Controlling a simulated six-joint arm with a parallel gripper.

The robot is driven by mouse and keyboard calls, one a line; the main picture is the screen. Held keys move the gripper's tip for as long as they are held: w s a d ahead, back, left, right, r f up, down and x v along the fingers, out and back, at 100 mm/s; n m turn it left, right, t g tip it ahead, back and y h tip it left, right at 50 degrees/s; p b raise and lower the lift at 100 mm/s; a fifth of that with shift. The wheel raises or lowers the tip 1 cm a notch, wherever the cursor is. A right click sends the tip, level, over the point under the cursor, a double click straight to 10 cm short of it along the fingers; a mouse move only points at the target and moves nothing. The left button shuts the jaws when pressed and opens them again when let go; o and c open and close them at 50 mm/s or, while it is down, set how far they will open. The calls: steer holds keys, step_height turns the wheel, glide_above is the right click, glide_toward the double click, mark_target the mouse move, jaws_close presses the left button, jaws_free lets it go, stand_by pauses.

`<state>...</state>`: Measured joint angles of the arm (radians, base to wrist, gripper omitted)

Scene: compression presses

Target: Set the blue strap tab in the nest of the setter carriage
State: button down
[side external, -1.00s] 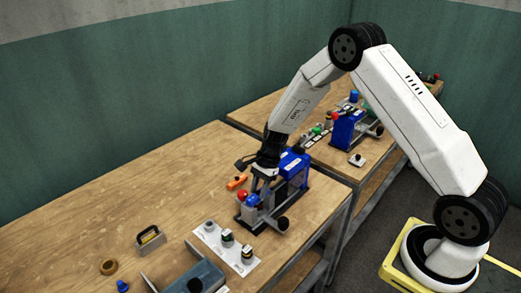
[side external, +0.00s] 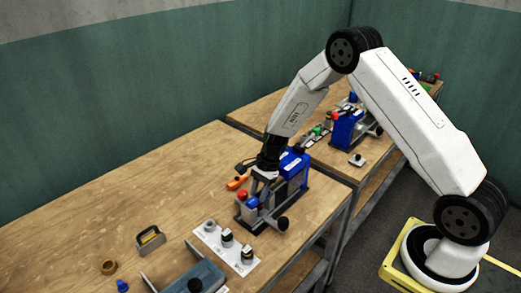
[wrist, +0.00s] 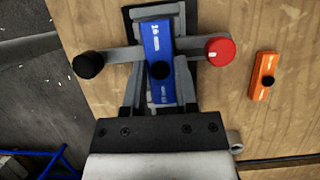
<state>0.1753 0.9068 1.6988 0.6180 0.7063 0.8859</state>
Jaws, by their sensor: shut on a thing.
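The blue strap tab (wrist: 161,45), with a light label and a black knob, lies lengthwise ahead of my gripper (wrist: 160,88) in the wrist view. My gripper (side external: 262,188) is shut on it, over the near press. The tab is just above or in the setter carriage (wrist: 128,88), whose grey frame shows around it. The carriage is also in the side view (side external: 251,222). The crossbar has a red ball on the right and a black ball on the left in the wrist view. The contact under the tab is hidden, so I cannot tell whether it is seated.
An orange tab (wrist: 263,75) with a black knob lies on the wooden table right of the carriage in the wrist view. A white plate (side external: 226,247) with several round parts is nearby. A handled block (side external: 150,240) and a brown ring (side external: 109,267) lie left.

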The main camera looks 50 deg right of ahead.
steer(key=shift+c, duration=1.5)
jaws_free()
steer(key=shift+r, duration=0.1)
steer(key=shift+v, duration=3.8)
steer(key=shift+d, duration=0.1)
steer(key=s+a+r+n+t+h, duration=0.1)
steer(key=s+a+r+n+h, duration=0.1)
steer(key=s+n, duration=0.7)
steer(key=s+a+r+n+t+h, duration=0.1)
steer(key=s+a+r+n+h, duration=0.1)
steer(key=s+r+n, duration=0.3)
steer(key=shift+s+a+n+t, duration=0.2)
steer(key=shift+s+n+t, duration=0.1)
steer(key=shift+s+n, duration=1.7)
steer(key=shift+r, duration=0.1)
